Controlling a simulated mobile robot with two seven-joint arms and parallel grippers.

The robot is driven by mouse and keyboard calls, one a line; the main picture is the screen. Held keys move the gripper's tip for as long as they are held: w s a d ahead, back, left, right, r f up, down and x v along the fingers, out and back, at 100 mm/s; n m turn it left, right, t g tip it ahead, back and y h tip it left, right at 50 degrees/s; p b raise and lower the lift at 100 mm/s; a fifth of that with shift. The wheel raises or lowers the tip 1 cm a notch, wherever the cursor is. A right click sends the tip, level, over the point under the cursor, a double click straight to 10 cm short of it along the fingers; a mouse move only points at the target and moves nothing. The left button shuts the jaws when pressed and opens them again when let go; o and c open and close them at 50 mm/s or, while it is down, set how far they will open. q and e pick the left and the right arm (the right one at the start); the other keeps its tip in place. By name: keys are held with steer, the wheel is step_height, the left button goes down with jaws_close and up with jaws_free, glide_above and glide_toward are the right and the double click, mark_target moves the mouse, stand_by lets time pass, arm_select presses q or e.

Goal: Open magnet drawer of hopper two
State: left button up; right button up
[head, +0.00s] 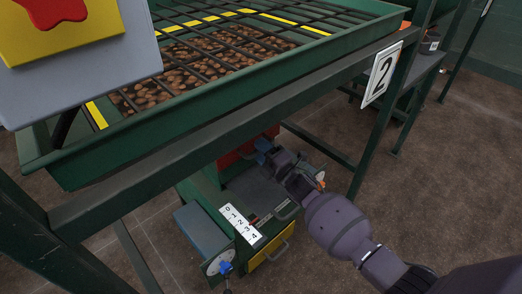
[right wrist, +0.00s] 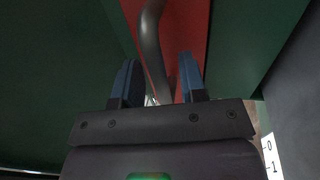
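Hopper two (head: 230,85) is a green frame with a black grid over brown lumps, marked by a white "2" sign (head: 382,73). Below it, a red drawer front (head: 250,147) shows in part, largely hidden by the green beam and my arm. My right gripper (head: 264,150) is at this red front. In the right wrist view the red front (right wrist: 190,30) has a curved grey handle (right wrist: 151,40). The blue fingers (right wrist: 158,80) are apart, with the handle's lower end in the gap between them; contact cannot be told. My left gripper is not in view.
A number scale (head: 240,224) and a yellow panel with a handle (head: 270,252) sit lower on the green housing. A grey box with a red and yellow piece (head: 75,45) fills the upper left. A frame leg stands close to my right arm. Floor is open at right.

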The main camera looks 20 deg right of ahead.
jaws_close()
stand_by(0.3)
arm_select(q)
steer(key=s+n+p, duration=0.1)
steer(key=p, duration=0.2)
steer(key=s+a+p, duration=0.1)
steer(key=p, duration=0.2)
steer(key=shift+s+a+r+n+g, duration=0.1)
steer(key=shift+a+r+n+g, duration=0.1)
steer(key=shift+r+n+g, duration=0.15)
arm_select(e)
steer(key=r+v, duration=0.2)
steer(key=v, duration=1.2)
steer(key=s+r+v, duration=0.1)
steer(key=r+v, duration=0.2)
steer(key=v, duration=1.1)
steer(key=shift+r, duration=0.25)
steer(key=shift+d, duration=0.1)
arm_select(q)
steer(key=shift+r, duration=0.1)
arm_select(e)
jaws_free()
